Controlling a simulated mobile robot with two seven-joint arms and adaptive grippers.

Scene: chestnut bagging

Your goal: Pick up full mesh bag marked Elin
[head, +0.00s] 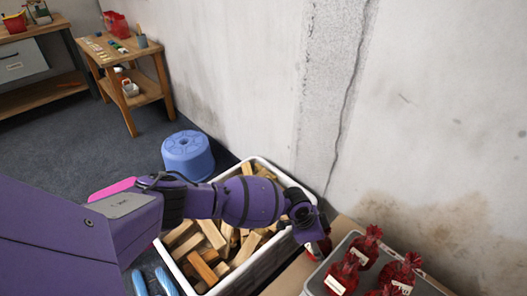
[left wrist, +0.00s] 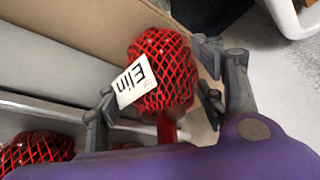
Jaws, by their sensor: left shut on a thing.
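A red mesh bag with a white label reading "Elin" (left wrist: 165,80) shows in the left wrist view, full and rounded. My left gripper (left wrist: 160,108) has its fingers on both sides of it and is shut on it. In the head view my left gripper (head: 311,238) is beside the grey tray's left side, and part of the red bag (head: 322,249) shows below it. Most of the bag is hidden there by the gripper. Several other red mesh bags (head: 366,246) with white labels stand in the tray; their labels are too small to read. My right gripper is not in view.
The grey tray (head: 309,286) stands at the lower right, close to a stained wall (head: 420,110). A white crate (head: 262,264) of wooden blocks lies under my left arm. A blue upturned tub (head: 188,152) and a wooden table (head: 128,62) stand behind. Open floor (head: 60,140) is at left.

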